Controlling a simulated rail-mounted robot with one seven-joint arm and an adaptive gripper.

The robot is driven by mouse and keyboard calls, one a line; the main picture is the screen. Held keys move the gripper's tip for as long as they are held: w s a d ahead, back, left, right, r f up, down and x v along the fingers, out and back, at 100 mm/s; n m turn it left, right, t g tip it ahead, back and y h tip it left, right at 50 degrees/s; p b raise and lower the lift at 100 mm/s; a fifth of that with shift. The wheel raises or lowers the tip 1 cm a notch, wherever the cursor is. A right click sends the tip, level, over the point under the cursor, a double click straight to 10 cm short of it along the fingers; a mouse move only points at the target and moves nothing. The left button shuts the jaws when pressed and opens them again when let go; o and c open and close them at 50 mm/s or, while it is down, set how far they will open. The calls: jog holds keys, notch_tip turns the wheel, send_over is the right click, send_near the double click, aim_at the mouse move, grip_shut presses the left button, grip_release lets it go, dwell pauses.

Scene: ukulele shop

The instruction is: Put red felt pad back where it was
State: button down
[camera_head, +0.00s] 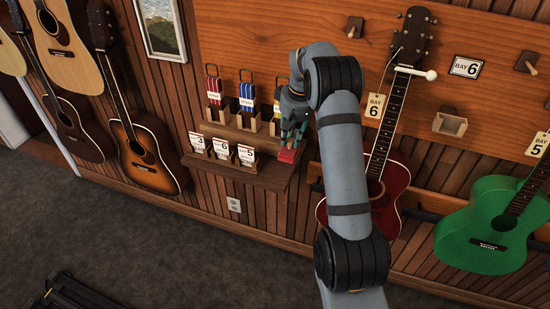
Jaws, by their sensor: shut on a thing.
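The red felt pad (288,155) is a small flat red block at the right end of the lower tier of the small wooden wall shelf (228,172). My gripper (291,143) reaches down from above with its fingers shut on the pad. I cannot tell whether the pad touches the shelf or hangs just above it. My arm hides part of the shelf's right side and the wall behind it.
Cards numbered 3, 6 and 5 (246,154) stand left of the pad. Red (213,90), blue (247,97) and partly hidden yellow items stand on the upper tier. A red guitar (394,190) hangs just right of my arm, a green one (490,226) farther right.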

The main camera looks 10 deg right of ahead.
jog(key=a+f+p, duration=0.1)
jog(key=f, duration=0.1)
jog(key=a+f+p, duration=0.1)
jog(key=a+f, duration=0.1)
jog(key=a+f+p, duration=0.1)
jog(key=a+f, duration=0.1)
jog(key=shift+s+f, duration=0.1)
jog(key=shift+f, duration=0.45)
jog(key=shift+f+b, duration=0.2)
jog(key=shift+b, duration=0.15)
jog(key=c, duration=1.5)
grip_release()
jog(key=shift+o, duration=0.2)
jog(key=shift+r, duration=0.15)
